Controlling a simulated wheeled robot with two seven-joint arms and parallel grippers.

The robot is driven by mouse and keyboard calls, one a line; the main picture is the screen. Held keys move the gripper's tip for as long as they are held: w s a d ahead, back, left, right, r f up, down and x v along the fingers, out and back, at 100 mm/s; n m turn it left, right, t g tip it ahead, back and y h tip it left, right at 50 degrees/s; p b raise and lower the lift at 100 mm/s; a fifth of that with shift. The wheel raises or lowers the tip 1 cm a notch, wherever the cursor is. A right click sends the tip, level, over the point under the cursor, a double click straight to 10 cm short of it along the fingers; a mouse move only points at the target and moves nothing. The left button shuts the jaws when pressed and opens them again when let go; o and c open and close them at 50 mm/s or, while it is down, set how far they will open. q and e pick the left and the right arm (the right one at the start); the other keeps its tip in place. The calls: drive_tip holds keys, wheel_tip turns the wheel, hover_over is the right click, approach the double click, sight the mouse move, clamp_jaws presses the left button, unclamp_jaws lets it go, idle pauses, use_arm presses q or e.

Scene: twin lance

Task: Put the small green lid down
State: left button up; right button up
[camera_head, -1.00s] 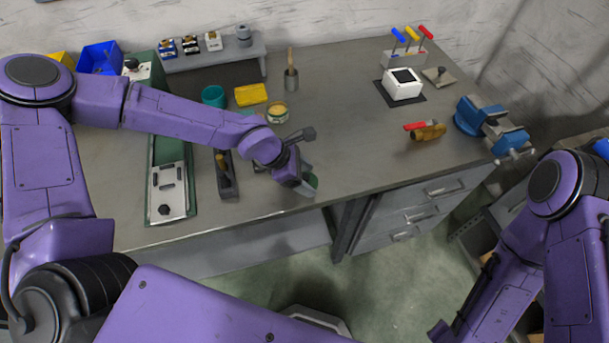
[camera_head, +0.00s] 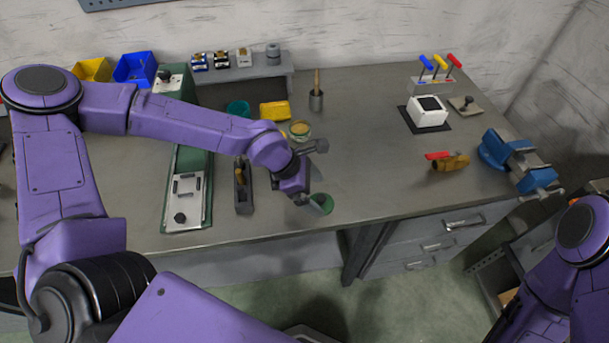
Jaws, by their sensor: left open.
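The small green lid (camera_head: 321,204) is near the front edge of the grey workbench, at the middle of the head view. My left gripper (camera_head: 308,199) is open, pointing down just beside the lid's left side. The lid's left edge is close to or behind the fingers, and I cannot tell whether they touch it. The lid looks slightly tilted, and whether it lies flat on the bench is too small to tell. My right arm shows at the lower right, with its gripper out of the picture.
A small open tin (camera_head: 300,131) stands behind my left wrist, beside a yellow block (camera_head: 275,110) and a teal cup (camera_head: 239,109). A dark narrow tray (camera_head: 243,195) lies left of the gripper. The bench (camera_head: 380,180) is clear to the right, up to an orange-brown valve (camera_head: 451,163) and a blue vise (camera_head: 515,160).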

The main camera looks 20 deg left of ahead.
use_arm(q)
drive_tip(key=v, duration=0.8)
drive_tip(key=shift+r, duration=0.15)
drive_tip(key=shift+a, duration=0.15)
